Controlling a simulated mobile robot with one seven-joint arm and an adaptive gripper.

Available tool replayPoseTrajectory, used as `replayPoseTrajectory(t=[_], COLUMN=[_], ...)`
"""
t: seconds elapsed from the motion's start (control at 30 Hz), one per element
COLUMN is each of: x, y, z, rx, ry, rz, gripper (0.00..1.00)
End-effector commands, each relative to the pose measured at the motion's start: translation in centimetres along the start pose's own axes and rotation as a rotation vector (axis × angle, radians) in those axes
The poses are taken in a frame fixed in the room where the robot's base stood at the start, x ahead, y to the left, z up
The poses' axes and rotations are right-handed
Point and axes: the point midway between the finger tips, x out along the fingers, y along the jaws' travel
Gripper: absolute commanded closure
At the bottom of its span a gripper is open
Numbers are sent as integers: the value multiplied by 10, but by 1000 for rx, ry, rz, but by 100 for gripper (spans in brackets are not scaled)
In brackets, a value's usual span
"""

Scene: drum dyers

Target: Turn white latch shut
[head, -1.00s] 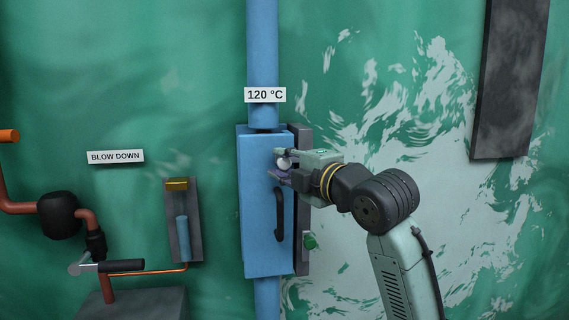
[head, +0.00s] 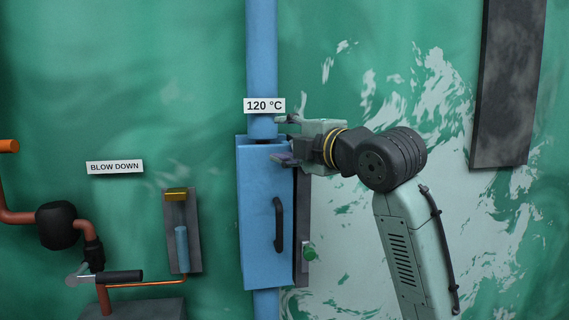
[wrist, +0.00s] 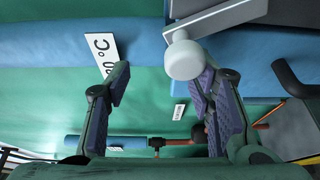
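The white latch shows in the wrist view as a round white knob (wrist: 184,58) on a flat grey bar. It sits close to the tip of my right-hand finger there; I cannot tell whether they touch. In the head view the knob is hidden behind my gripper. The blue box (head: 265,220) with a black handle (head: 279,225) stands upright on the wall. My gripper (head: 286,139) is at the box's top edge, coming from the right. It is open, with fingers spread wide and nothing between the pads in the wrist view (wrist: 160,80).
A blue pipe (head: 262,50) runs above and below the box, with a "120 °C" sign (head: 264,106). A small grey panel (head: 182,230) and copper pipework (head: 87,221) are left. A dark panel (head: 508,85) hangs upper right.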

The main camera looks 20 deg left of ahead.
Motion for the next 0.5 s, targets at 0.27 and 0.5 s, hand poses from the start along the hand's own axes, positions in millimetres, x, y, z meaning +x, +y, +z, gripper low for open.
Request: replayPoseTrajectory(t=[0.27,0.5], x=[0,0], y=[31,32], z=[-4,-4], rx=[-5,-4], ry=[7,6], rz=[9,8], gripper=[58,58])
